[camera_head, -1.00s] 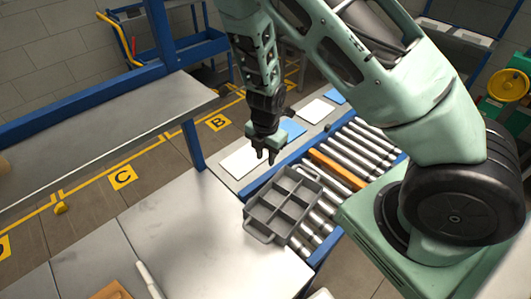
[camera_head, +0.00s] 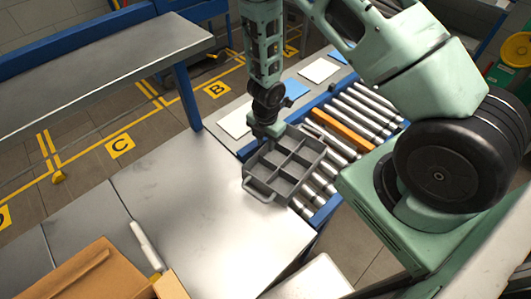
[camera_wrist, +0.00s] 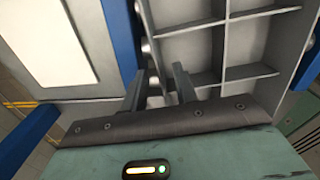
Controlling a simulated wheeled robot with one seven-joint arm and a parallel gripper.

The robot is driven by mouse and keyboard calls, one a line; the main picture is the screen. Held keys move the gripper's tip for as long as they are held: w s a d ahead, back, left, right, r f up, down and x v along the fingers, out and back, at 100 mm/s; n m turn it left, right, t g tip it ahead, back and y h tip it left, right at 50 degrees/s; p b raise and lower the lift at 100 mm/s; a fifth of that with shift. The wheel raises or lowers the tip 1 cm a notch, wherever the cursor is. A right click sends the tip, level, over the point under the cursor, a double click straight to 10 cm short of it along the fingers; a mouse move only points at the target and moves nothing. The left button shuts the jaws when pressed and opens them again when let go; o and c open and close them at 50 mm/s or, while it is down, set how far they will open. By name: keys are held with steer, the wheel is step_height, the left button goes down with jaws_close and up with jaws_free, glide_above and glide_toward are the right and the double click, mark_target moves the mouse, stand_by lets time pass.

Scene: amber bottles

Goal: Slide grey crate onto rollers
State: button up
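The grey crate (camera_head: 283,168) is an empty divided tray with handles at its ends. It lies partly on the steel table (camera_head: 190,215) and partly over the rollers (camera_head: 362,115) of the conveyor. My gripper (camera_head: 264,143) points down at the crate's far left side; its fingertips are largely hidden there. In the wrist view, the two fingers (camera_wrist: 158,88) are apart, with the crate's side wall (camera_wrist: 158,52) showing between them. I cannot tell whether either finger touches the crate.
White and blue sheets (camera_head: 235,122) lie on the surface beyond the conveyor's blue rail. A cardboard box (camera_head: 85,275) and a white stick-like item (camera_head: 146,245) are at the lower left. The table's middle is clear.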

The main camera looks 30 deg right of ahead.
steer(key=shift+f+b, duration=1.05)
steer(key=shift+f, duration=0.6)
jaws_close()
